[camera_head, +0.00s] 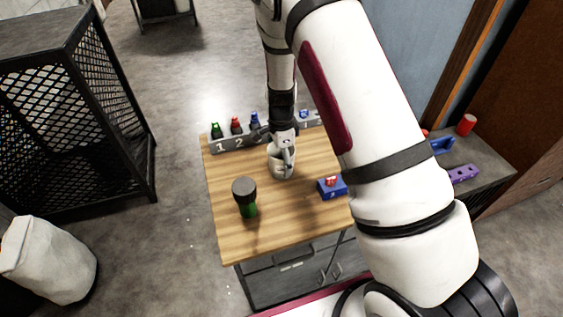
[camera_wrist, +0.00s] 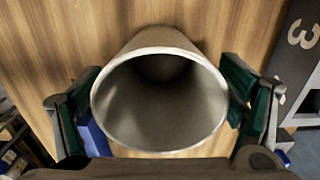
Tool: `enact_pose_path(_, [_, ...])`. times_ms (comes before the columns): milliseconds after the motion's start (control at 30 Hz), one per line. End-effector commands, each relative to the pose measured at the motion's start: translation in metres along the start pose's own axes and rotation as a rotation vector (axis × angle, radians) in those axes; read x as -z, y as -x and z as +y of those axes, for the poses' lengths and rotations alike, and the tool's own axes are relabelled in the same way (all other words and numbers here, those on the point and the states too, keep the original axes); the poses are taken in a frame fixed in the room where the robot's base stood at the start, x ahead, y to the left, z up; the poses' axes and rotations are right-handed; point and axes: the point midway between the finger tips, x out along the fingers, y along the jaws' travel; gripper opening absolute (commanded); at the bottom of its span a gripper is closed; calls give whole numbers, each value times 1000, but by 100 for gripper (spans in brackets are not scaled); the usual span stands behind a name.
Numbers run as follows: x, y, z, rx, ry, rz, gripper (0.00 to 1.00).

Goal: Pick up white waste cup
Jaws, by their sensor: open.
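The white waste cup (camera_head: 280,164) stands on the wooden tabletop (camera_head: 285,222), near the middle of its back half. My gripper (camera_head: 285,150) is pointed down over it, and part of the cup is hidden behind the gripper in the head view. In the wrist view the cup (camera_wrist: 160,103) shows its round open mouth and grey, empty-looking inside. The open fingers of my gripper (camera_wrist: 160,108) stand on either side of the cup, with the left pad close to the rim and the right pad also close. Whether either pad touches cannot be told.
A blue block with a red top (camera_head: 332,187) sits to the right. A grey numbered rack (camera_head: 236,143) with several small bottles lines the back edge. A purple block (camera_head: 463,174) lies on a side counter.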

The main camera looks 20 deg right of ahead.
Motion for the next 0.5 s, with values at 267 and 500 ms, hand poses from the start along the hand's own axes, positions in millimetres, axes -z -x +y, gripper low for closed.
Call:
enact_pose_path(267, [0, 0, 0, 0, 1, 0, 47])
enact_pose_path(500, [0, 0, 0, 0, 1, 0, 36])
